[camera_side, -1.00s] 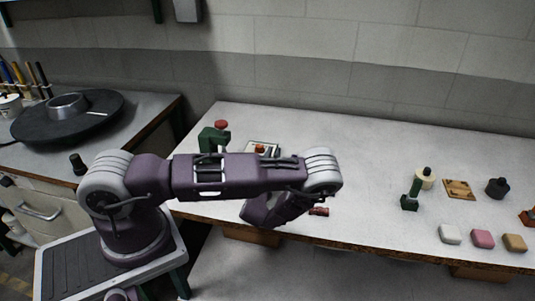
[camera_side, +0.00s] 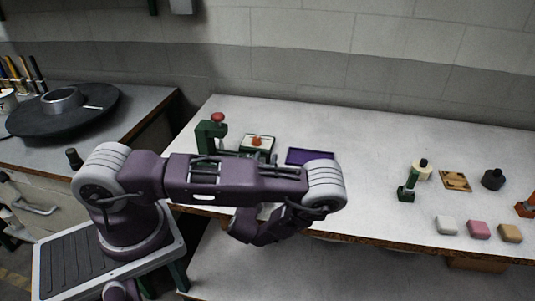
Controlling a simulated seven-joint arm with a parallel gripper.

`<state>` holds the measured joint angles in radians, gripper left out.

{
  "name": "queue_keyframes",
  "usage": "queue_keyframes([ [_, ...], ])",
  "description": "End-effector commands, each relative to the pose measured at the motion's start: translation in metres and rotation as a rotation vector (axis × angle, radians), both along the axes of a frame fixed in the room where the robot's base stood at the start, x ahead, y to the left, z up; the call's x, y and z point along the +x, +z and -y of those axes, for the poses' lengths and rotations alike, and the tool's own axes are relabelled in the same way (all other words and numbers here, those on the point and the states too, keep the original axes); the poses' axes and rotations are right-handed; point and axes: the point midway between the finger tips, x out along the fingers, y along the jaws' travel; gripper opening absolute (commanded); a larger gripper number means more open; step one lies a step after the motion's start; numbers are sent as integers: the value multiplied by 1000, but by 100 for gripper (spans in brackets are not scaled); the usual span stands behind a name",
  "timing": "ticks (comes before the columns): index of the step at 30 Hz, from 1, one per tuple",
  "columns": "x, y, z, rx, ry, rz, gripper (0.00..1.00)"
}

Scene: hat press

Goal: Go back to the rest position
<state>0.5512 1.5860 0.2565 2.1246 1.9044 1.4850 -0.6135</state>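My arm is folded over the front left of the white table (camera_side: 380,160). Its elbow points right and its lower section tucks back left beneath the upper one. The fingers of my gripper cannot be made out, so I cannot see whether they are open or hold anything. A green press (camera_side: 210,138) with a red knob stands behind my arm. To its right is a green-edged pale plate (camera_side: 248,149) with a small orange-red piece (camera_side: 257,141) on it.
A purple tray (camera_side: 309,156) lies behind my elbow. At right are a green stamp-like tool (camera_side: 407,188), a cream round piece (camera_side: 422,171), a wooden plate (camera_side: 456,181), a black knobbed piece (camera_side: 493,179) and white (camera_side: 446,225), pink (camera_side: 479,230) and tan (camera_side: 510,233) blocks. The middle is clear.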

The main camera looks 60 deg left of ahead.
Motion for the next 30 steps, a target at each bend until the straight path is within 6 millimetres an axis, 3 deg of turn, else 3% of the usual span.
queue_keyframes([
  [8,-1,2,0,-1,8,4,35],
  [11,-6,26,-6,-25,95,64,35],
  [12,-11,43,-11,-46,164,109,35],
  [15,-44,95,-26,-144,422,254,35],
  [18,-91,132,-32,-293,697,386,35],
  [20,-121,147,-28,-411,855,459,35],
  [24,-181,166,3,-758,1177,608,35],
  [27,-207,176,40,-1062,1342,700,35],
  [30,-219,190,83,-1402,1434,783,35],
])
